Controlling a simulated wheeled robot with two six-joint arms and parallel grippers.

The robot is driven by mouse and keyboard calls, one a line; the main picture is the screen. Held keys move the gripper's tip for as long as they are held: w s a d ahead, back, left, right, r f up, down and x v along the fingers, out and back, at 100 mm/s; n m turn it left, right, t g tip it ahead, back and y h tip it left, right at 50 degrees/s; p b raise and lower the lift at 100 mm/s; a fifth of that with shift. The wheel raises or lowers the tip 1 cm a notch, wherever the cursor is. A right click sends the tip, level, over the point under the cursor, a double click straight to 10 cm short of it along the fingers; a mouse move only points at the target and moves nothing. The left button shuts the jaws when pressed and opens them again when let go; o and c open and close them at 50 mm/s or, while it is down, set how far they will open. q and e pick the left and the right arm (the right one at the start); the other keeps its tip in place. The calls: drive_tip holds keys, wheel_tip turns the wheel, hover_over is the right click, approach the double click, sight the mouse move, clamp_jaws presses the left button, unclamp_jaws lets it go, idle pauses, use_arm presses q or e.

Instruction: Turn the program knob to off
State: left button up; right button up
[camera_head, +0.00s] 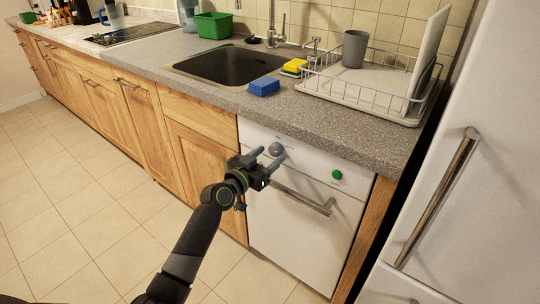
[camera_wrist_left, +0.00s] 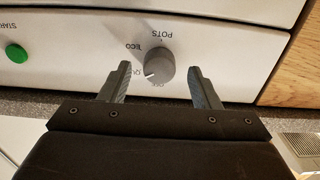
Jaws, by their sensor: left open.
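The program knob (camera_head: 277,149) is a round grey knob on the upper left of the white dishwasher front (camera_head: 300,222). In the left wrist view the knob (camera_wrist_left: 160,60) appears upside down, with printed labels around it. Its pale mark points to the lower left of that picture, toward a label beside the one that looks like OFF. My left gripper (camera_head: 270,157) is open in front of the panel. In the wrist view its fingertips (camera_wrist_left: 160,68) stand on either side of the knob, with visible gaps. Contact cannot be told. My right gripper is not in view.
A green start button (camera_head: 337,174) is right of the knob. A metal bar handle (camera_head: 304,196) crosses the dishwasher below. The counter above holds a blue sponge (camera_head: 264,87) and a dish rack (camera_head: 365,90). A white fridge door (camera_head: 470,190) stands at the right.

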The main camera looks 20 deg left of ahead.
use_arm(q)
drive_tip(key=shift+x, duration=0.75)
drive_tip(key=shift+c, duration=0.3)
drive_tip(key=c, duration=0.9)
drive_tip(key=shift+n, duration=0.3)
drive_tip(key=shift+c, duration=0.2)
drive_tip(key=n, duration=0.2)
drive_tip(key=shift+n, duration=0.4)
drive_tip(key=shift+n+p, duration=0.35)
drive_tip(key=shift+n, duration=0.95)
drive_tip(key=n+p, duration=0.1)
drive_tip(key=n, duration=0.2)
drive_tip(key=shift+d, duration=0.1)
drive_tip(key=shift+n+p, duration=0.3)
drive_tip(key=shift+n, duration=1.1)
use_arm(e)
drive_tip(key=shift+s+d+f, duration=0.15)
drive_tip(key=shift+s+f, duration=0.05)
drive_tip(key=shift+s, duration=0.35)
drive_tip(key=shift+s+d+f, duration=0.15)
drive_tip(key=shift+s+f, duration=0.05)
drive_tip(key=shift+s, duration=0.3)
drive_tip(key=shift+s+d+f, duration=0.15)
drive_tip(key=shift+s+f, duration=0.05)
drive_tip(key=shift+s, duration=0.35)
